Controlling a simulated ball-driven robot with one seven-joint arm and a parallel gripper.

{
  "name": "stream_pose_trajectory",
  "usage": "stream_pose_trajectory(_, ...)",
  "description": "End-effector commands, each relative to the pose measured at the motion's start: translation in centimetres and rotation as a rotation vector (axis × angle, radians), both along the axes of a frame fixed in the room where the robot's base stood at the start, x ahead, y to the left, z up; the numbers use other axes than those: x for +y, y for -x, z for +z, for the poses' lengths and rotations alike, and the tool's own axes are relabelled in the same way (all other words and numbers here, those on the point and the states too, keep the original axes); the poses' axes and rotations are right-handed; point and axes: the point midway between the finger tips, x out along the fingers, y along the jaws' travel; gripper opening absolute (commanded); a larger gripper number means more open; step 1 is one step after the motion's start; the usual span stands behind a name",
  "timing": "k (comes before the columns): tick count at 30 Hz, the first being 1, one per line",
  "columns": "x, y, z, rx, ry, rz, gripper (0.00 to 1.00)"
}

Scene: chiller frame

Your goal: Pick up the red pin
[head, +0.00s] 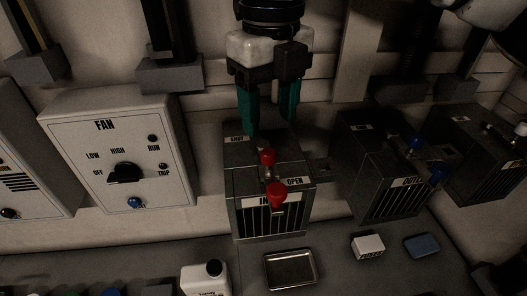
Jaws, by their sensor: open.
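A dark metal box (237,200) with SHUT and OPEN labels stands below my gripper. Two red parts show on it: an upright red knob (267,157) on its top, and a larger red piece (275,194) near its front edge by the OPEN label. I cannot tell for certain which is the red pin. My gripper (269,124) is open, with green fingers pointing down, above and behind the upper red knob. Nothing shows between the fingers. The lower ends of both red parts are hard to make out.
A white FAN panel (75,150) stands left. In front lie a metal tray (268,275), a white bottle (198,281), a white block (368,247) and a blue block (423,245).

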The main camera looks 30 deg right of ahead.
Motion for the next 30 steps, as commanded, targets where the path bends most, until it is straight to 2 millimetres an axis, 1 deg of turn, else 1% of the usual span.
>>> stream_pose_trajectory(3, 0.0, 0.0, -1.7, 0.002, -0.002, 0.0, 0.57)
stream_pose_trajectory(6, 0.1, 0.1, -2.7, 0.001, -0.002, 0.0, 0.57)
stream_pose_trajectory(11, 0.1, 0.1, -3.6, 0.001, -0.003, 0.001, 0.57)
stream_pose_trajectory(14, 0.2, 0.4, -4.7, 0.002, -0.004, 0.003, 0.57)
stream_pose_trajectory(18, 0.3, 0.5, -6.8, 0.001, -0.004, 0.0, 0.57)
stream_pose_trajectory(21, 0.3, 0.5, -7.8, 0.0, -0.003, 0.0, 0.57)
stream_pose_trajectory(24, 0.3, 0.4, -8.3, -0.001, -0.002, 0.001, 0.57)
stream_pose_trajectory(30, 0.3, 0.4, -8.3, -0.001, -0.002, 0.0, 0.56)
